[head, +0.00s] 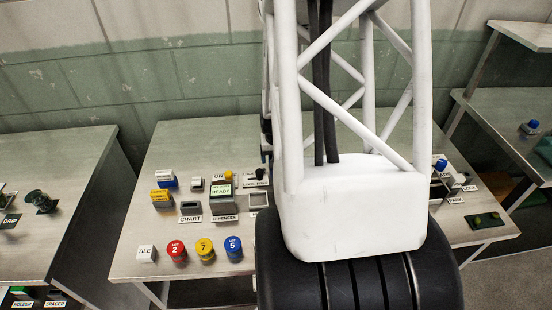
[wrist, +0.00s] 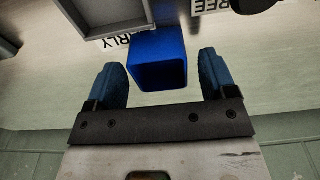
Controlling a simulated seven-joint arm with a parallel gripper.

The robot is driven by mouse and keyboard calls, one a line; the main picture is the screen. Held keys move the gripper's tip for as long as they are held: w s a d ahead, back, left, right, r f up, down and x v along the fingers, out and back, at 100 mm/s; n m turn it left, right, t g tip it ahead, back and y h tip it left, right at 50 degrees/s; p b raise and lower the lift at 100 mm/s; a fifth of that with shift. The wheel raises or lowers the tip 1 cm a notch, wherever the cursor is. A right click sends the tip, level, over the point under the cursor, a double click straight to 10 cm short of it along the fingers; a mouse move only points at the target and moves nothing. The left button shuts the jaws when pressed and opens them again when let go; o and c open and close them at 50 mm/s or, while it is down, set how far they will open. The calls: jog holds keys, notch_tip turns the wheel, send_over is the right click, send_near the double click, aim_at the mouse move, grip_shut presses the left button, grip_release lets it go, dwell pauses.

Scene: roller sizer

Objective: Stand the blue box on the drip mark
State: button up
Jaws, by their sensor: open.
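The blue box (wrist: 158,62) is in the wrist view, between the two blue fingers of my gripper (wrist: 163,72). The fingers are open, one on each side, with a visible gap to the box. The box stands beside a grey tray edge (wrist: 112,22). In the head view my arm covers the gripper, and I cannot make out this box there. A DRIP label (head: 10,222) is on the left table in the head view, near the picture's left edge. The mark itself I cannot clearly tell apart there.
A green cup-like thing (head: 40,199) stands on a dark patch near the DRIP label. The middle table (head: 130,215) holds red, yellow and blue numbered cylinders (head: 205,249), a white TILE block (head: 146,253) and a READY display (head: 221,191). A gap separates the left and middle tables.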

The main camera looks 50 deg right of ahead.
notch_tip(320, 180, up, 11)
jog(key=s+a, duration=0.1)
dwell(0.5)
jog(key=shift+o, duration=0.5)
jog(key=shift+f, duration=0.1)
jog(key=shift+w+d+f, duration=0.1)
jog(key=w+d+f+g+y, duration=0.4)
jog(key=shift+f, duration=0.35)
dwell(0.5)
jog(key=shift+f, duration=0.1)
jog(key=shift+x, duration=1.2)
jog(key=shift+f, duration=0.1)
jog(key=shift+x, duration=2.5)
